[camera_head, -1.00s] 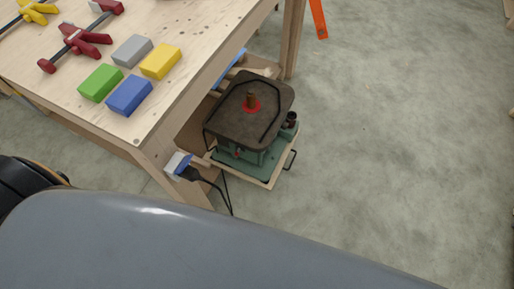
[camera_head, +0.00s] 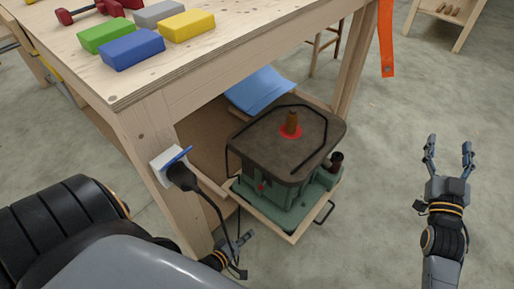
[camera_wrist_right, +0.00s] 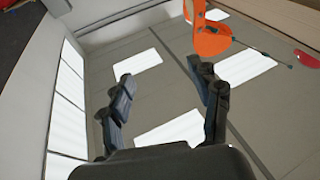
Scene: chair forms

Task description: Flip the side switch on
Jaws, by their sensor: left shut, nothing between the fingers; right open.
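A green machine (camera_head: 285,208) with a dark top plate and a brown spindle on a red ring sits on a wooden pull-out shelf under the table. A small red part (camera_head: 262,187), possibly the side switch, shows on its near side; its position is too small to tell. My left gripper (camera_head: 246,237) is shut and empty, low beside the table leg, left of and nearer than the machine, partly hidden behind my own body. My right gripper (camera_head: 447,148) is open and empty over the floor, right of the machine. Its open fingers show in the right wrist view (camera_wrist_right: 168,92).
A white socket box (camera_head: 165,170) with a blue flap and black plug is on the table leg; its cable hangs near my left gripper. Coloured blocks (camera_head: 133,48) lie on the table (camera_head: 60,65). An orange strip (camera_head: 386,40) hangs at the right. Floor right of the machine is clear.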

